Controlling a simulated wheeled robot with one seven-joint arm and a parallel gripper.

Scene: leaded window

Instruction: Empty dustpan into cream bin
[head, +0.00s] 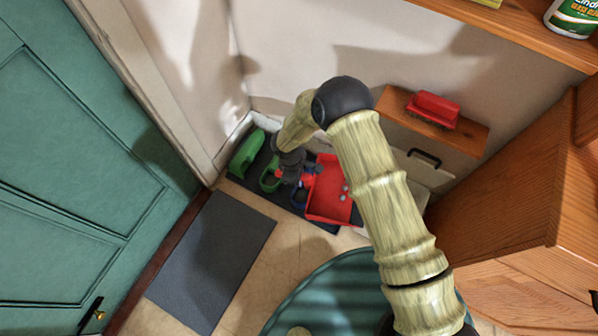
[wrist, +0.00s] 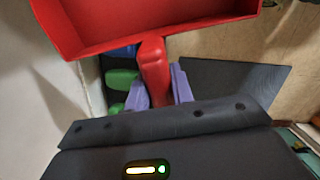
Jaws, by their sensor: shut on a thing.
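The red dustpan (head: 326,193) is in the head view, low in the corner, with a few small grey bits in its pan. Its handle (wrist: 154,68) stands between the two fingers of my gripper (wrist: 158,88) in the wrist view; the gripper is shut on it. The pan (wrist: 150,28) fills the top of that view, and its inside is mostly out of sight there. My gripper (head: 308,176) is left of the pan in the head view. A cream box with a black handle (head: 425,157), likely the cream bin, is right of the dustpan, partly hidden behind my arm.
Green shoes (head: 247,153) and blue ones stand on a dark tray by the wall. A wooden shelf (head: 475,134) with a red brush (head: 433,108) juts out above the cream box. A wooden cabinet (head: 500,195) is at right. A grey mat (head: 212,262) lies by the teal door (head: 75,170).

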